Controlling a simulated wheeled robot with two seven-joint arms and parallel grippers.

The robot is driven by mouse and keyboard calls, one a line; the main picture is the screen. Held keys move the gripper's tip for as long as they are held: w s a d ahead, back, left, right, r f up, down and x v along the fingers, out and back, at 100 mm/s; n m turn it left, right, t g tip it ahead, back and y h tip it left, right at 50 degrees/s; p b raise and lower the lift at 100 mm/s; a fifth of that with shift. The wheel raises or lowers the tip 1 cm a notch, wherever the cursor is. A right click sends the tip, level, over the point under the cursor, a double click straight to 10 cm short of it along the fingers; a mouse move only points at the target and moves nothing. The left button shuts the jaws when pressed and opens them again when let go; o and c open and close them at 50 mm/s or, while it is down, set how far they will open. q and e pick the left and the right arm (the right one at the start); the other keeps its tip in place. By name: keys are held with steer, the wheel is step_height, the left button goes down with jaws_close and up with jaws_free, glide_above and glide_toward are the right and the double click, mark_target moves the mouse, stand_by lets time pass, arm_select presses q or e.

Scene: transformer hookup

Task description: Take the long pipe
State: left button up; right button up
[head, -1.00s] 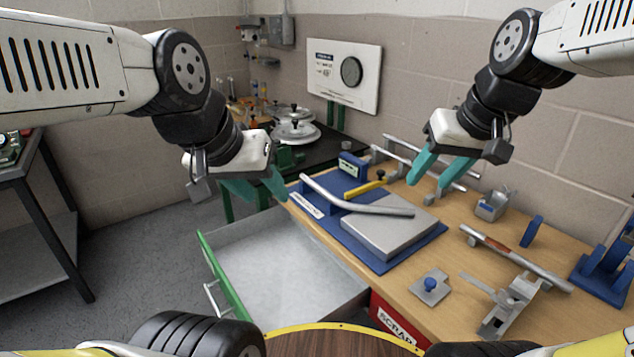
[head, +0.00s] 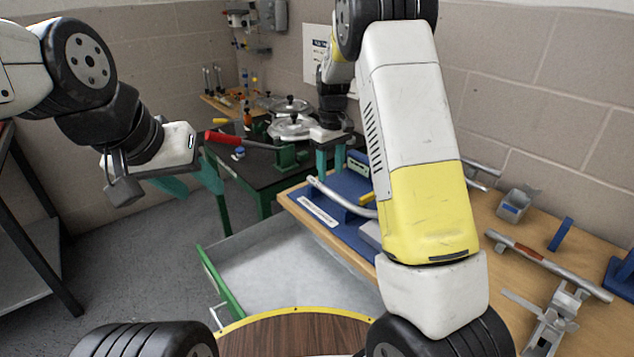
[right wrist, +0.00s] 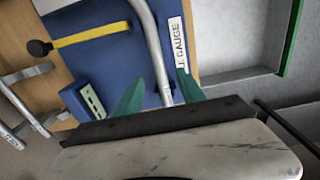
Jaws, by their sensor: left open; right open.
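A long bent silver pipe (head: 335,195) lies on the blue gauge board (head: 318,212) on the wooden bench; my right arm hides its far part. My left gripper (head: 192,184) is open and empty, in the air left of the bench.
An open grey drawer with a green front (head: 219,282) juts out below the bench. A dark table (head: 240,165) with a red-handled lever tool (head: 222,138) stands behind. A straight pipe with a reddish band (head: 560,266) and a metal clamp (head: 553,318) lie at the right.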

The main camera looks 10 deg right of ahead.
mark_target(332, 191)
steer(key=f, duration=0.7)
steer(key=shift+s+d+f, duration=0.1)
steer(key=shift+s+d, duration=0.1)
steer(key=shift+d, duration=0.05)
steer(key=shift+c, duration=0.5)
jaws_close()
